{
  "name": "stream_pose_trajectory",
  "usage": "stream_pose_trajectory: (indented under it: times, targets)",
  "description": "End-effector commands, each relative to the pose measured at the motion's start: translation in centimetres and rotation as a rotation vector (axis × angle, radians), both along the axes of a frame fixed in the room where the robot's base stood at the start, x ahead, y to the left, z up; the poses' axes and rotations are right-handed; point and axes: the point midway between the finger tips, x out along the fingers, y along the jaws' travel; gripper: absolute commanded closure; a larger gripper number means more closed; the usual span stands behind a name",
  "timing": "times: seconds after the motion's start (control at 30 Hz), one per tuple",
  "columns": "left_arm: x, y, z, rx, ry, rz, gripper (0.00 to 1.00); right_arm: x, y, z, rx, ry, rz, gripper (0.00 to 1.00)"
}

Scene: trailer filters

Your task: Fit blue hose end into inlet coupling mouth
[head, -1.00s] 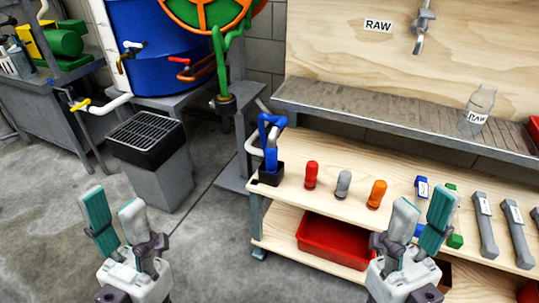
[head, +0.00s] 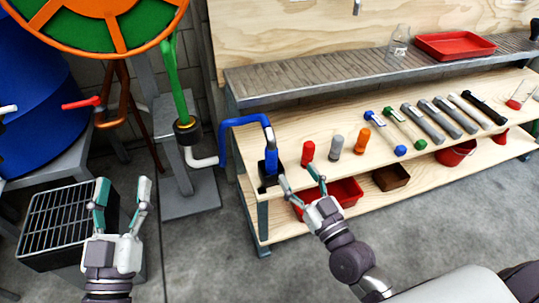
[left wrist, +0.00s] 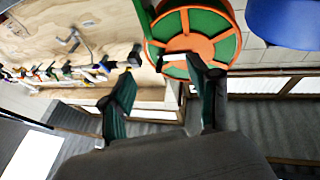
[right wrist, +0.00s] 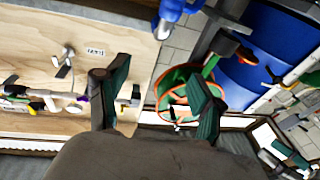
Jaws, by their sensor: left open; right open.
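The blue hose (head: 240,122) arches beside the bench's left end. One end goes down into a black block (head: 269,180) at the bench corner; its tip is hidden there. I cannot tell which opening is the inlet mouth. My right gripper (head: 301,180) is open and empty, in front of the bench near the block. A blue piece (right wrist: 172,10) shows at the top of the right wrist view. My left gripper (head: 124,183) is open and empty, left of the hose.
A red (head: 308,152), a grey (head: 335,145) and an orange fitting (head: 362,140) stand on the bench right of the block. Several tools lie farther right. A grated bin (head: 60,215) is near my left gripper. An orange and green wheel (head: 105,22) hangs above.

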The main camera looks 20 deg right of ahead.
Motion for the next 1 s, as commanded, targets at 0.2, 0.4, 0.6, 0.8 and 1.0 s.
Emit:
stream_pose_trajectory:
  times: [0.2,0.4,0.6,0.8,1.0]
  targets:
    - [0.6,0.2,-2.3,0.036,0.135,0.007,0.39,0.9,-0.3,-3.9,-0.039,0.15,0.044,0.32]
    - [0.2,0.0,-1.0,0.013,0.048,0.002,0.39,4.6,0.6,-4.1,-0.037,0.151,0.044,0.32]
    - [-0.2,-0.1,0.6,-0.012,-0.041,-0.003,0.39,7.6,1.3,-4.0,-0.037,0.151,0.045,0.32]
    - [-0.6,-0.1,1.3,-0.026,-0.091,-0.006,0.39,8.8,1.5,-4.0,-0.04,0.151,0.046,0.32]
    - [-2.0,-0.1,3.5,-0.07,-0.244,-0.014,0.39,11.3,1.9,-4.1,-0.036,0.15,0.045,0.32]
